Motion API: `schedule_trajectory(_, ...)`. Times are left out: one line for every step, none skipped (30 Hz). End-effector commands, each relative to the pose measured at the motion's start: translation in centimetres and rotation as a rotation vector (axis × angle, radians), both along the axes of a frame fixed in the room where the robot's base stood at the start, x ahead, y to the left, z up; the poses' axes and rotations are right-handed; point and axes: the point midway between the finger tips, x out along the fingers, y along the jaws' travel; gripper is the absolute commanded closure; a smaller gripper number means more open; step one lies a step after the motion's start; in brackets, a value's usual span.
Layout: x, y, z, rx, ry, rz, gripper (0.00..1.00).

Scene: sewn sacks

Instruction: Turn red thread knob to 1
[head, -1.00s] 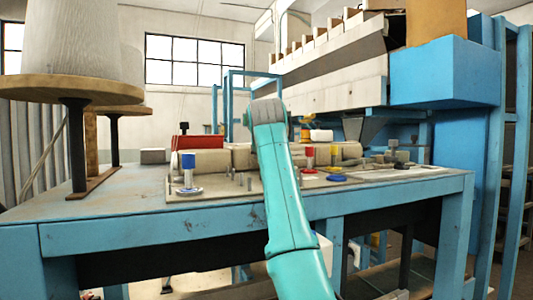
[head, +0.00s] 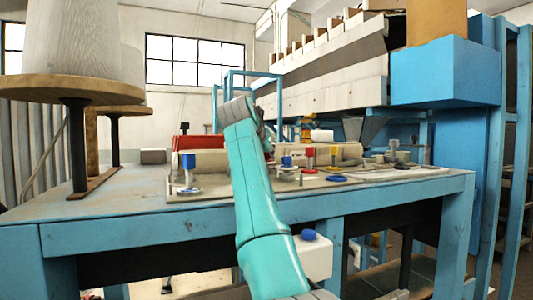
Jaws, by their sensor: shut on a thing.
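A red-topped knob (head: 309,151) stands upright on the sewing bench, right of my arm. A small red disc lies at its foot. I cannot read any numbers. The teal arm reaches up across the bench, and its grey wrist end is left of the red knob in the picture. My gripper's fingers are hidden behind the arm, so what they touch does not show.
A blue-topped knob (head: 188,161) stands left of the arm, another blue-topped knob (head: 287,161) just right of it. A yellow-topped knob (head: 334,152) with a blue disc is farther right. Large thread cones stand left. The bench's front edge (head: 150,232) is clear.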

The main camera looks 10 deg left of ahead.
Motion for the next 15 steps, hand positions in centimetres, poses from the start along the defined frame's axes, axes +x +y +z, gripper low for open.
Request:
schedule_trajectory(0.03,0.12,0.01,-0.002,0.002,-0.029,1.0)
schedule_trajectory(0.03,0.12,0.0,-0.003,0.001,-0.046,1.0)
schedule_trajectory(0.03,0.15,0.01,-0.001,0.001,-0.066,1.0)
schedule_trajectory(0.02,0.15,0.03,-0.002,0.001,-0.078,1.0)
schedule_trajectory(0.02,0.16,0.02,-0.001,0.0,-0.089,1.0)
schedule_trajectory(0.03,0.15,-0.02,-0.003,-0.001,-0.102,1.0)
schedule_trajectory(0.03,0.15,-0.04,-0.002,-0.001,-0.11,1.0)
schedule_trajectory(0.02,0.13,-0.01,-0.002,-0.002,-0.115,1.0)
schedule_trajectory(0.01,0.1,0.01,-0.002,-0.003,-0.122,1.0)
schedule_trajectory(0.01,0.08,0.01,-0.002,-0.003,-0.125,1.0)
schedule_trajectory(0.02,0.08,0.01,-0.002,-0.003,-0.126,1.0)
schedule_trajectory(0.02,0.07,0.01,-0.001,-0.004,-0.127,1.0)
schedule_trajectory(0.01,0.07,0.0,-0.001,-0.004,-0.127,1.0)
schedule_trajectory(0.01,0.06,0.0,-0.001,-0.003,-0.127,1.0)
schedule_trajectory(0.01,0.06,0.0,-0.001,-0.003,-0.127,1.0)
